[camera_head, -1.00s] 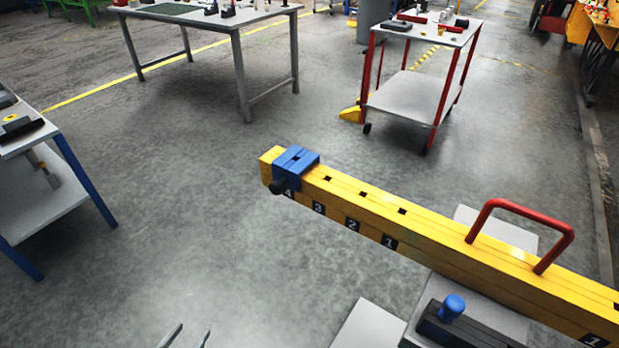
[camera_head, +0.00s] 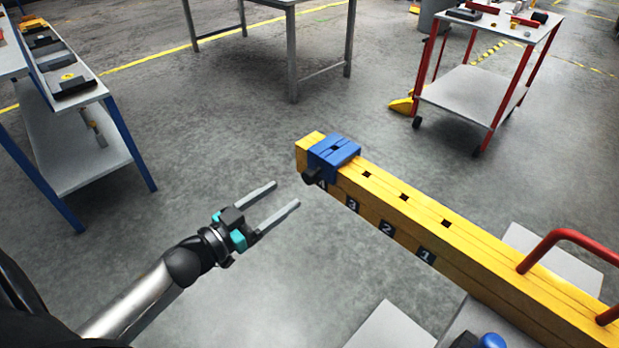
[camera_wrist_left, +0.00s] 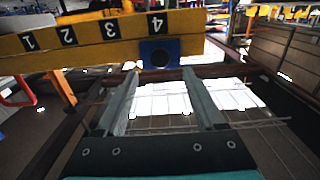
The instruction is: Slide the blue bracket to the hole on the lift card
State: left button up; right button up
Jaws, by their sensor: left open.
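The blue bracket (camera_head: 335,153) sits around the far end of the yellow beam (camera_head: 472,252), at label 4, with a dark knob (camera_head: 312,177) on its side. Open holes show on the beam top near labels 3, 2 and 1. My left gripper (camera_head: 286,194) is open and empty, to the left of the bracket and apart from it, fingers pointing toward the beam end. In the left wrist view the bracket (camera_wrist_left: 174,56) is just beyond my fingertips, with its round knob between them. I cannot see a lift card. My right gripper is out of view.
A red handle (camera_head: 588,247) rises from the beam at right. A blue knob (camera_head: 491,341) shows at the bottom edge. A blue-legged bench (camera_head: 85,165) stands at left, and a red-framed cart (camera_head: 470,92) at back right. The floor left of the beam is clear.

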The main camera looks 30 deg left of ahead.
aim_at(306, 179)
pick_arm(q)
jog(key=b+x, duration=0.1)
jog(key=x, duration=0.8)
grip_shut()
dwell(0.5)
dwell(0.9)
